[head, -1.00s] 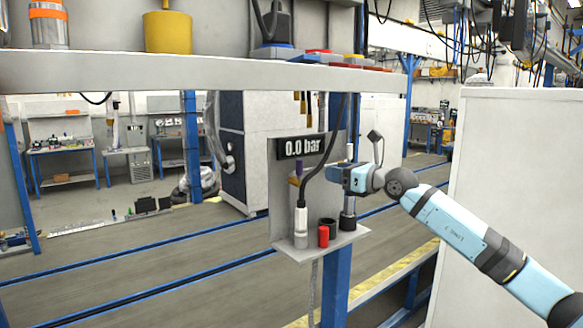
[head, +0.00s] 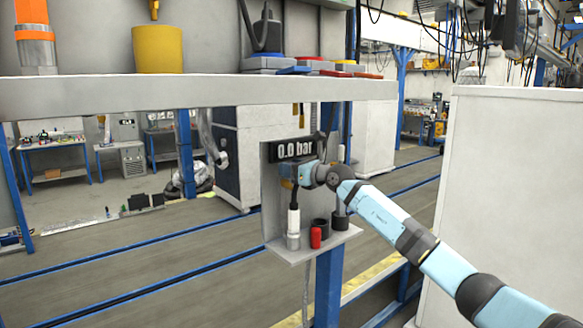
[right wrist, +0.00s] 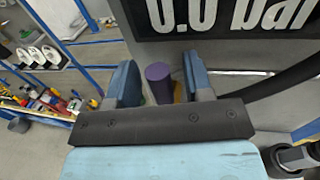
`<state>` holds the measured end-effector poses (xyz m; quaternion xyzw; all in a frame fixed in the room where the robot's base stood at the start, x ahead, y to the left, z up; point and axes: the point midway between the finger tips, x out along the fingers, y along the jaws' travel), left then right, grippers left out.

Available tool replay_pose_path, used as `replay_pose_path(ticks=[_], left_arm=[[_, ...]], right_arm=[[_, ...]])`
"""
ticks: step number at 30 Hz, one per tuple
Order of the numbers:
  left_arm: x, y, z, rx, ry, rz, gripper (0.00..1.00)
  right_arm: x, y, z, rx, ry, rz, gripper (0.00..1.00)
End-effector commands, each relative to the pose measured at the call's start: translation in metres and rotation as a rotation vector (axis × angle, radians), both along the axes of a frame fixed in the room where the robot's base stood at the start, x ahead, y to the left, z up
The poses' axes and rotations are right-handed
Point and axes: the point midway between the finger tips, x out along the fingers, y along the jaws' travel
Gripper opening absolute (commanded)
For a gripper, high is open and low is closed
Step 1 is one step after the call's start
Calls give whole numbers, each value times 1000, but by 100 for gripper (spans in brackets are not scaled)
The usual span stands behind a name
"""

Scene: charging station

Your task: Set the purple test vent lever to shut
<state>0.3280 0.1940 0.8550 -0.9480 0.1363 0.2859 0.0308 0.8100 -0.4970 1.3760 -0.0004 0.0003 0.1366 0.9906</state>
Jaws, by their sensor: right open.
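The purple lever (right wrist: 158,74) shows in the right wrist view as a short purple cylinder in the gap between my right gripper's fingers. A bit of yellow shows beside its lower end. My right gripper (head: 287,178) is open, with one blue finger on each side of the lever; I cannot tell whether either touches it. In the head view the gripper is in front of the grey panel (head: 270,205), just below the "0.0 bar" display (head: 293,150), and hides the lever. My left gripper is not in view.
Below the gripper, the panel's small shelf (head: 285,252) bears a white-and-grey connector (head: 293,228) with a black cable, a red cap (head: 315,238) and dark cylindrical parts (head: 340,217). A long grey shelf (head: 180,90) crosses above. A white cabinet (head: 510,200) stands at right.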

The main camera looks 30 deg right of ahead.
Motion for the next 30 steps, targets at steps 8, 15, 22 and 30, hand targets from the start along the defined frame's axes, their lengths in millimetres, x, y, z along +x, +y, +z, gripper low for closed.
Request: replay_pose_path(ticks=[8,15,22,30], left_arm=[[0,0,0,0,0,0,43],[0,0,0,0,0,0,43],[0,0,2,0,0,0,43],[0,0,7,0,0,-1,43]], right_arm=[[0,0,0,0,0,0,24],[0,0,0,1,0,0,0],[0,-2,0,31,2,0,0],[0,-12,0,179,14,0,0]])
